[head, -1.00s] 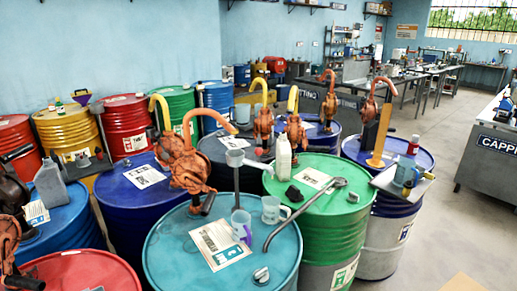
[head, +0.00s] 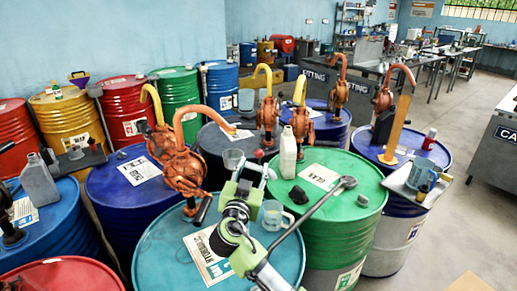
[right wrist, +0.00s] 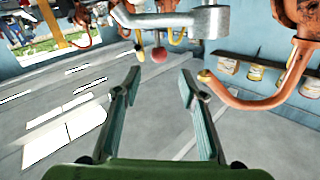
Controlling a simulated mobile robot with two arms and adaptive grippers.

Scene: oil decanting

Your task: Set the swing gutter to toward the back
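What looks like the swing gutter is a grey metal arm with a red ball knob (head: 259,154). In the head view it stands above the teal drum, with a grey cup-like part (head: 233,158) at its left; my right gripper hides much of it. In the right wrist view the grey arm (right wrist: 175,18) crosses the top, with the red knob (right wrist: 160,55) beyond and between my fingertips. My right gripper (head: 250,172) is open in front of the gutter; its fingers (right wrist: 160,76) are apart and hold nothing. My left gripper is not in view.
An orange pump (head: 180,165) stands close at the left, its curved spout reaching over the gutter. A clear jug (head: 274,215) on the teal drum (head: 165,250) and a long grey ladle-like tool (head: 320,205) are nearby. A white bottle (head: 288,150) stands on the green drum (head: 325,225).

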